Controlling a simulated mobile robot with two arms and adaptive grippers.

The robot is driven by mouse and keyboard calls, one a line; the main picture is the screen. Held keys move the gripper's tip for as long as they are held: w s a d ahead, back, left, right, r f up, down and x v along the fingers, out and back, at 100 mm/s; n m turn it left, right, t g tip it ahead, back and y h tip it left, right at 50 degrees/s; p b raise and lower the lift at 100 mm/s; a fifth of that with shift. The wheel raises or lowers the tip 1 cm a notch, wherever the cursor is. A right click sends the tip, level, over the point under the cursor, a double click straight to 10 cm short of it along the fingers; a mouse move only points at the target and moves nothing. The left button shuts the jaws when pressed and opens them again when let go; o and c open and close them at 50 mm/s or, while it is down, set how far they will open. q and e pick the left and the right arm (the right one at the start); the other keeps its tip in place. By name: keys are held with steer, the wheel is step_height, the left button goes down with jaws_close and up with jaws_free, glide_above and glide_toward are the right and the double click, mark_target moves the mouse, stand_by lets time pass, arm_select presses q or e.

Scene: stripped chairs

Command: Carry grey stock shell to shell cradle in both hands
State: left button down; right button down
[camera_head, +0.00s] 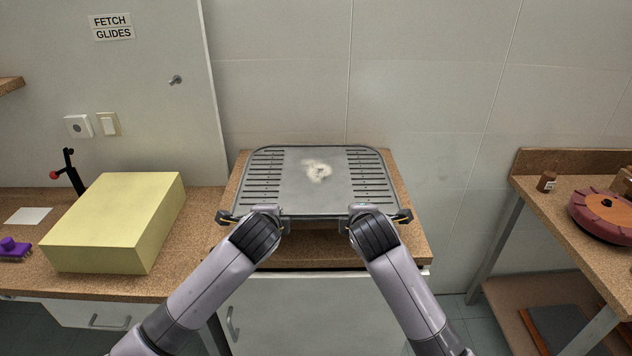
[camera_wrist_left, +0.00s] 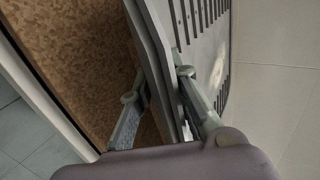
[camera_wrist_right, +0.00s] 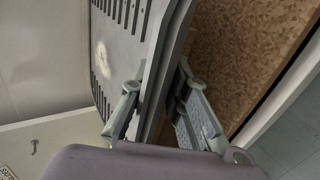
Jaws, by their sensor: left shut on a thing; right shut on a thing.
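The grey stock shell (camera_head: 284,178) is a flat, round-cornered panel with rows of dark slots on both sides and a pale worn patch in its middle. It is over the cork-brown top of the middle cabinet. My left gripper (camera_head: 262,212) is shut on its near edge at the left, and my right gripper (camera_head: 368,212) is shut on the same edge at the right. The shell's edge (camera_wrist_left: 160,50) is between the fingers in the left wrist view, and the shell (camera_wrist_right: 128,45) likewise in the right. I cannot make out a shell cradle; the shell hides most of the top under it.
A pale yellow block (camera_head: 105,225) sits on the left bench, with a purple brush (camera_head: 14,250) and a black stand (camera_head: 73,172) near it. A right-hand bench holds a red-brown round thing (camera_head: 605,213) and a small brown bottle (camera_head: 546,181). A tiled wall stands behind.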

arm_select(q)
steer(key=shift+r, duration=0.1)
arm_select(e)
steer(key=shift+r, duration=0.1)
